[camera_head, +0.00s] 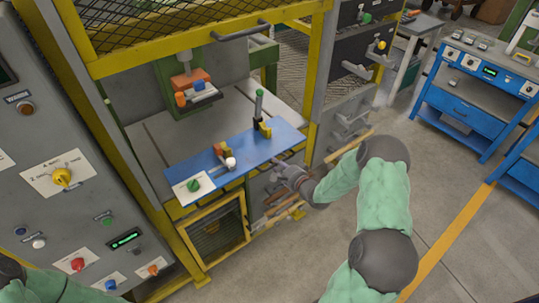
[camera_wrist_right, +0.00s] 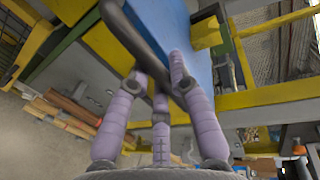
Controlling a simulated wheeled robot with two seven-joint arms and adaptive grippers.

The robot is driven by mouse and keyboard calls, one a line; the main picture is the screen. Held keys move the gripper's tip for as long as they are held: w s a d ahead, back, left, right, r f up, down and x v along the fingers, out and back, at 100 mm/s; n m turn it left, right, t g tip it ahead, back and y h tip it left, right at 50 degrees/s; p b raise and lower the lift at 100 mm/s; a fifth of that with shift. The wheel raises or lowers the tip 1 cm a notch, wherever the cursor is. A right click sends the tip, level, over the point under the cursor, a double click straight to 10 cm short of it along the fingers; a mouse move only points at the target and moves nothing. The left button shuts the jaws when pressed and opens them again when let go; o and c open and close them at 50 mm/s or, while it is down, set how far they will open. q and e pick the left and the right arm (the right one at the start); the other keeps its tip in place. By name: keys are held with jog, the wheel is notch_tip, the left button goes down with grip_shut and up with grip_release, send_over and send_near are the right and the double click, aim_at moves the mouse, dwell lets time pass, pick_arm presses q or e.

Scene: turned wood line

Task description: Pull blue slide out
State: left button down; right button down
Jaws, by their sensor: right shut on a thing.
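The blue slide (camera_head: 240,160) is a flat blue plate sticking out of the front of the yellow-framed machine. It carries a green-knobbed lever, an orange block with a white ball knob, and a white plate with a green knob. My right gripper (camera_head: 280,167) is at its front right edge. In the right wrist view my gripper's purple fingers (camera_wrist_right: 160,85) are closed around a dark curved handle (camera_wrist_right: 130,35) beside the blue slide (camera_wrist_right: 165,25). The handle is mostly hidden in the head view. My left gripper is out of view.
A grey control panel (camera_head: 70,165) with knobs and buttons stands at the left. A yellow mesh guard (camera_head: 170,22) with a grey handle is above the slide. A yellow-framed mesh box (camera_head: 217,230) is below it. Open floor (camera_head: 430,190) lies right, before blue workbenches (camera_head: 470,95).

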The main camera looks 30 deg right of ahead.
jog(key=f+p+v, duration=0.1)
jog(key=v, duration=0.5)
jog(key=shift+s+f, duration=0.2)
jog(key=c, duration=1.4)
grip_release()
jog(key=shift+s, duration=0.2)
jog(key=v, duration=1.2)
jog(key=shift+r, duration=0.1)
jog(key=shift+a, duration=0.1)
